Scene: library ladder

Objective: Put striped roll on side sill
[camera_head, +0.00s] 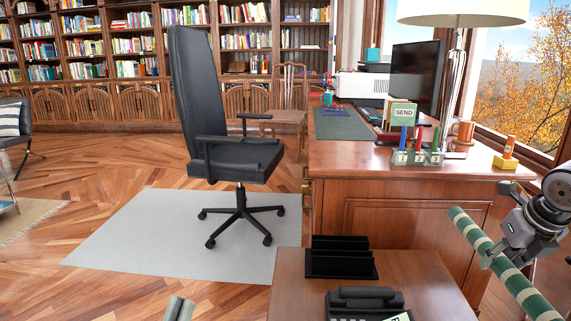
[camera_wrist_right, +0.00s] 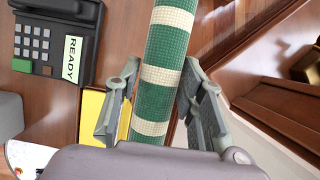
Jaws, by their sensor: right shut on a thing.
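The green-and-cream striped roll (camera_head: 466,226) slants across the lower right of the head view. My right gripper (camera_head: 496,252) is shut around it, with the roll's upper-left end sticking out past the fingers. In the right wrist view the striped roll (camera_wrist_right: 168,60) passes between both fingers. A wooden ledge under the right-hand window (camera_head: 535,154) looks like the side sill. It is partly hidden by my right arm. The tip of my left gripper (camera_head: 180,309) shows at the bottom edge, away from the roll; its opening is unclear.
A small side table (camera_head: 425,272) holds a black file rack (camera_head: 340,262) and a phone (camera_head: 365,302). The large desk (camera_head: 400,160) carries a lamp, monitor, mug (camera_head: 463,131) and numbered holders (camera_head: 417,157). A black office chair (camera_head: 235,155) stands left; the floor around its mat is open.

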